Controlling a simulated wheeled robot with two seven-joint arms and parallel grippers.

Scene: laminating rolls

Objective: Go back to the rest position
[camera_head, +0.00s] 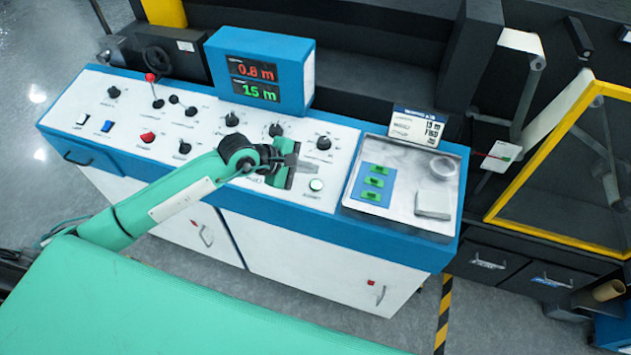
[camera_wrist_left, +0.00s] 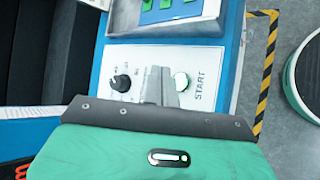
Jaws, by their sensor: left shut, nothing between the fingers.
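My left arm reaches in from the left over the white control panel (camera_head: 205,125) with its blue edge. My left gripper (camera_head: 312,166) is shut and empty, above the panel's right part, beside the round START button (camera_head: 316,185). In the left wrist view the shut fingers (camera_wrist_left: 158,80) point between a black knob (camera_wrist_left: 121,83) and the pale START button (camera_wrist_left: 181,82). I cannot tell whether the fingertips touch the panel. My right gripper is in neither view.
A blue display box (camera_head: 262,72) reading 0.8 m and 15 m stands behind the panel. A grey tray (camera_head: 400,185) with green pieces, a tape ring and a white block is on the right. A yellow-framed machine door (camera_head: 572,160) stands farther right.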

